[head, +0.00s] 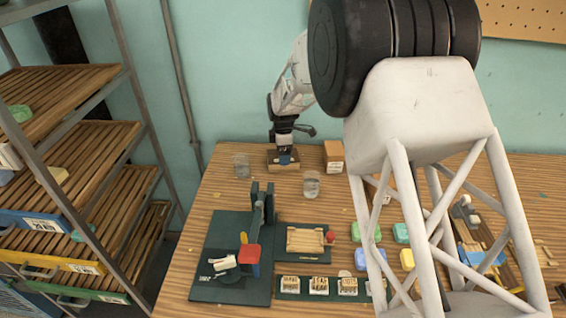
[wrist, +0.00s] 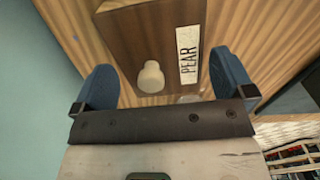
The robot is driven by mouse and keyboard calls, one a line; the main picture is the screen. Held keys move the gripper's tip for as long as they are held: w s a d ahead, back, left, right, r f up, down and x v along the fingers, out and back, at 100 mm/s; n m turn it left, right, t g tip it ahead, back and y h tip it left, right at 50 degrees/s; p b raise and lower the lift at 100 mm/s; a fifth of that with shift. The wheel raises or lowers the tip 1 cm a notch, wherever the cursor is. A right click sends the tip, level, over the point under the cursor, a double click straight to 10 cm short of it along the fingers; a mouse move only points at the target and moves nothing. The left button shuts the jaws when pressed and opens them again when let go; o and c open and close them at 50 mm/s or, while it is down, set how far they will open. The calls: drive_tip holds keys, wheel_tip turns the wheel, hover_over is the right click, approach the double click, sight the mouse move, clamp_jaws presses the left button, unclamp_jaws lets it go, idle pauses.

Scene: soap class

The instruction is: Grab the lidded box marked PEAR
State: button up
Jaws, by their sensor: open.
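The lidded box marked PEAR (wrist: 135,30) is brown wood with a pale round knob (wrist: 150,77) on its lid and a white PEAR label (wrist: 188,55). In the wrist view it lies between and beyond the two blue fingers of my open gripper (wrist: 163,75), with gaps on both sides. In the head view my gripper (head: 285,157) is over a brown box (head: 273,163) at the back of the table, partly hiding it. Contact between fingers and box cannot be told.
A second brown box (head: 334,152) stands just right. Glass jars (head: 242,166) (head: 311,185) stand nearby in front. A green press (head: 240,250), a mould tray (head: 305,241) and colored soaps (head: 402,232) occupy the front. A slatted rack (head: 80,165) stands left.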

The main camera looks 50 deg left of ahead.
drive_tip(key=shift+f, duration=1.2)
drive_tip(key=shift+c, duration=0.2)
drive_tip(key=c, duration=0.7)
